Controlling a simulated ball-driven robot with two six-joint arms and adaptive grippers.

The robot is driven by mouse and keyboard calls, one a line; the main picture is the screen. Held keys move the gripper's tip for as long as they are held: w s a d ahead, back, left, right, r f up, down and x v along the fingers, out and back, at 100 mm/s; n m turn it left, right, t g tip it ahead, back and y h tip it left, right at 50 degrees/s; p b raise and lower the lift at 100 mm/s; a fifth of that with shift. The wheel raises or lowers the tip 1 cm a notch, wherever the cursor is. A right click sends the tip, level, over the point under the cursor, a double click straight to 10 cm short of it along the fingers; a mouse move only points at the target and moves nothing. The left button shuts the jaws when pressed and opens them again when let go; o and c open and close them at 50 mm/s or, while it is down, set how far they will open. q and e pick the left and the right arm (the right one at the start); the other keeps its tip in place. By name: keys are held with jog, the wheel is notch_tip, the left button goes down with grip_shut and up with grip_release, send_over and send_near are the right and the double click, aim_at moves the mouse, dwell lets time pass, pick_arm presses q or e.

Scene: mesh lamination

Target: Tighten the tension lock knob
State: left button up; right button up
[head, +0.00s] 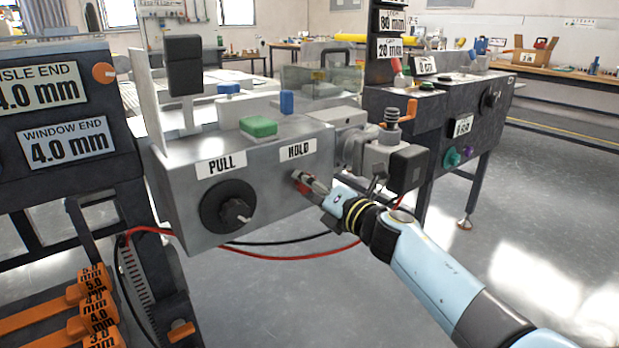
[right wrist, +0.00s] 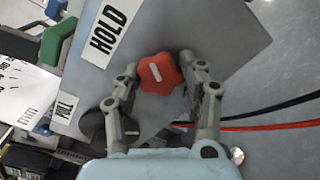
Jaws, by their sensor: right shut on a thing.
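The red star-shaped knob (right wrist: 160,73) with a white mark sits on the grey control box (head: 262,190) below the "HOLD" label (head: 302,149). The label also shows in the right wrist view (right wrist: 111,34). My right gripper (head: 311,184) reaches the box face from the right and is shut on the red knob, with one finger on either side of it. In the head view the fingers hide most of the knob. My left gripper is not in view.
A black "PULL" dial (head: 228,206) is left of the red knob on the same face. A green block (head: 258,127) and a blue knob (head: 287,101) are on top of the box. Red and black cables (head: 290,257) hang below.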

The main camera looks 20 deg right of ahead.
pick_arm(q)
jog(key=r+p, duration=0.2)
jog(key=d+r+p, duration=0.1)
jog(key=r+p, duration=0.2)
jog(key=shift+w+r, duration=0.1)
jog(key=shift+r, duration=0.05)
pick_arm(e)
jog(key=m, duration=1.1)
pick_arm(q)
jog(key=shift+p, duration=0.3)
pick_arm(e)
jog(key=shift+f, duration=0.1)
jog(key=o, duration=1.2)
jog(key=shift+c, duration=0.2)
jog(key=v, duration=1.2)
